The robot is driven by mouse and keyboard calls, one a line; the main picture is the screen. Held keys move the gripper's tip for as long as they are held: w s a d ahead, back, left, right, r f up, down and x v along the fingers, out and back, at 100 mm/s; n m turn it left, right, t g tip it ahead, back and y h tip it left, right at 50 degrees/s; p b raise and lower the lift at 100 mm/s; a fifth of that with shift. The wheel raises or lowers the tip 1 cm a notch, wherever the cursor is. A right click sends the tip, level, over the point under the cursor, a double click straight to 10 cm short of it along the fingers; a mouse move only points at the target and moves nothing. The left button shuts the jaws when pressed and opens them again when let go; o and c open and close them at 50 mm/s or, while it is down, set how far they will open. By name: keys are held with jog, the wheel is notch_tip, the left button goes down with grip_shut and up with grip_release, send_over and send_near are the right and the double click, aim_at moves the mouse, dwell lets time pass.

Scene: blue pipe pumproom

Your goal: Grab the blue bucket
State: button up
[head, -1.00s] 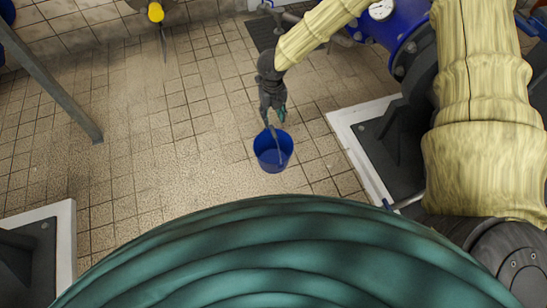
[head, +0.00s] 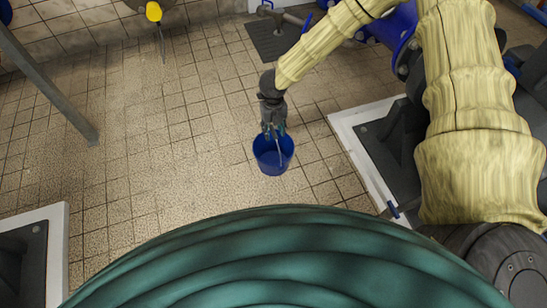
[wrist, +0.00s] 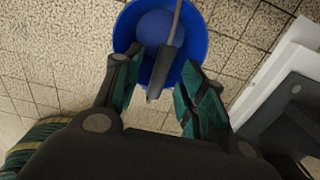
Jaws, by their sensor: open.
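The blue bucket (head: 272,157) stands upright on the tiled floor in the head view, with its thin grey handle raised above the rim. It also shows in the wrist view (wrist: 195,48), at the top middle. My gripper (head: 273,131) is over the far side of the bucket's rim, pointing down. In the wrist view my gripper (wrist: 162,75) has its two green-padded fingers spread, with the grey handle (wrist: 164,55) between them. The fingers do not appear closed on the handle. Whether a fingertip touches the rim cannot be told.
A white-edged plinth (head: 362,150) with dark metal parts stands to the right of the bucket. A dark floor grate (head: 272,38) and blue pipework lie beyond. A grey slanted post (head: 50,82) is at the left. The tiled floor left of the bucket is clear.

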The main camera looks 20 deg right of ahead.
jog(key=shift+f, duration=0.9)
grip_shut()
jog(key=shift+r, duration=0.2)
